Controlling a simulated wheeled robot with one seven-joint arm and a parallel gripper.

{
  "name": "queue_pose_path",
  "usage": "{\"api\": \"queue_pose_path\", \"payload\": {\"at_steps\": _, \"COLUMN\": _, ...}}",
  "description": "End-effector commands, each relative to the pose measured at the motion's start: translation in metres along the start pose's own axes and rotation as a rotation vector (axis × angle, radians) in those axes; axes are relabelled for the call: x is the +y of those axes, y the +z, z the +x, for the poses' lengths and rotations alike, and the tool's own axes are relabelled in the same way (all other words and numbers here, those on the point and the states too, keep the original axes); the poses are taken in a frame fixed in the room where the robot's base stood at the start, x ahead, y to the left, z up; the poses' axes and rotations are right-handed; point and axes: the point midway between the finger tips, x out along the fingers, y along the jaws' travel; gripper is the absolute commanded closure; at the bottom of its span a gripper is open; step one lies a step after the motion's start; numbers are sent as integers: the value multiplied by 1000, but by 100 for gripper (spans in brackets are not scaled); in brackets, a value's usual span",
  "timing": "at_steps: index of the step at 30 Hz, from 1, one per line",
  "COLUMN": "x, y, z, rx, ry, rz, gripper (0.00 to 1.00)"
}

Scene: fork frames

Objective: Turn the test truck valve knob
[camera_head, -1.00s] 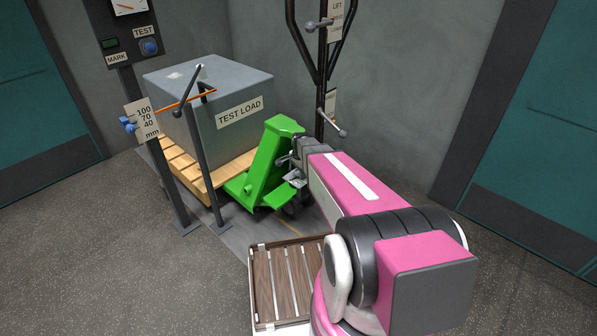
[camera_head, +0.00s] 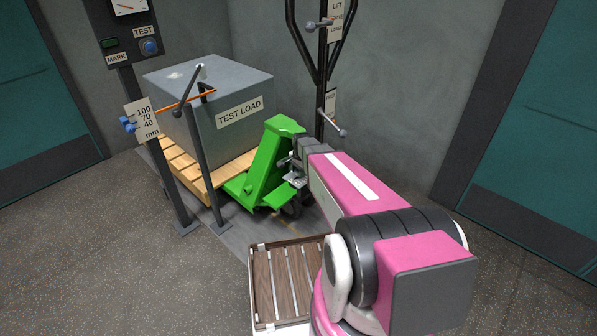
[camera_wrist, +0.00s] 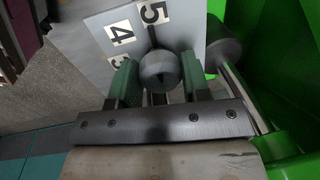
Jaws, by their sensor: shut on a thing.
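The test truck is a green pallet truck (camera_head: 266,165) in the head view. Its valve knob (camera_wrist: 160,70) is a grey ball in the wrist view, in front of a grey plate (camera_wrist: 185,25) marked with the numbers 5, 4 and a partly hidden 3. A dark pointer (camera_wrist: 150,36) behind the knob lies near the 5. My gripper (camera_wrist: 159,78) has its two green-padded fingers on either side of the knob and is shut on it. In the head view my gripper (camera_head: 294,172) is beside the truck's green body, and the knob is hidden there.
A grey block labelled TEST LOAD (camera_head: 205,110) sits on a wooden pallet (camera_head: 178,165). A height gauge (camera_head: 147,120) with an orange pointer stands at left. A slatted tray (camera_head: 284,285) is below my arm. Green truck body (camera_wrist: 270,60) is close at right in the wrist view.

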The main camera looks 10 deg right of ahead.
Motion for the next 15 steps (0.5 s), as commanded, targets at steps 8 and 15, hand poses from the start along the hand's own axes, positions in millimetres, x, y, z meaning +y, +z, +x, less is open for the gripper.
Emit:
{"api": "queue_pose_path", "payload": {"at_steps": 8, "x": 0, "y": -1, "z": 0, "rx": -27, "ry": 0, "rz": -231, "gripper": 80}}
{"api": "queue_pose_path", "payload": {"at_steps": 15, "x": 0, "y": -1, "z": -1, "rx": -51, "ry": -2, "rz": -438, "gripper": 80}}
